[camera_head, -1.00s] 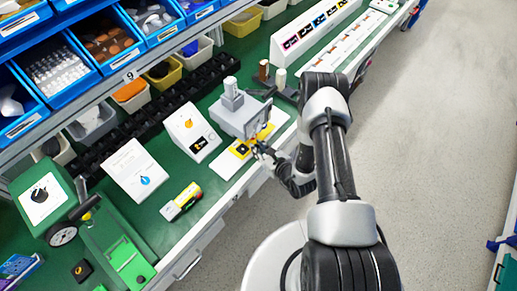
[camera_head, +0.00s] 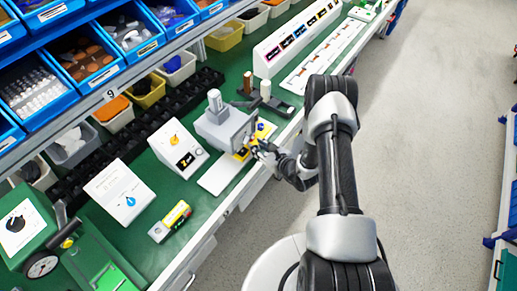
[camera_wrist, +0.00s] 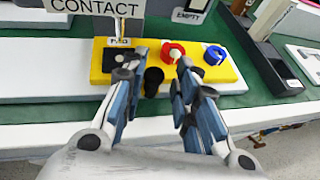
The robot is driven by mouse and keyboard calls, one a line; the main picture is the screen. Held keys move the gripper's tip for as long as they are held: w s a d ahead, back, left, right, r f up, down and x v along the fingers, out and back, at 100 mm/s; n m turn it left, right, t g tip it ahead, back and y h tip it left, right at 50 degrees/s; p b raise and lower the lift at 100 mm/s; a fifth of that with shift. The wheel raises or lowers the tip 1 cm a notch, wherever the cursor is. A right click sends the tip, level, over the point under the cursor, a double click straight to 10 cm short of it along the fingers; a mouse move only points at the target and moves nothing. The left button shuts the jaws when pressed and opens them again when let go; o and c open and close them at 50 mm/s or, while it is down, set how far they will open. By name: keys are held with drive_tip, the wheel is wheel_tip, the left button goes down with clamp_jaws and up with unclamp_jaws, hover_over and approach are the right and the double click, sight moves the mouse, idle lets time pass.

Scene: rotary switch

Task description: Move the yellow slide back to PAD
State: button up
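The yellow slide (camera_wrist: 222,72) lies on a white base strip (camera_wrist: 45,85) in the wrist view. My gripper (camera_wrist: 157,66) is open, with one finger on each side of the knob. I cannot tell whether either finger touches it. In the head view the slide (camera_head: 243,153) is partly hidden by my gripper (camera_head: 255,148) and the grey fixture (camera_head: 222,130).
A "CONTACT" sign (camera_wrist: 95,5) stands behind the slide's left end. A white sloped box with an orange dial (camera_head: 178,148) is left of the fixture. Dark brackets with brown and white posts (camera_head: 265,90) are right of it. The floor (camera_head: 430,130) is clear.

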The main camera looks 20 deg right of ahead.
drive_tip(key=v, duration=1.2)
idle(0.4)
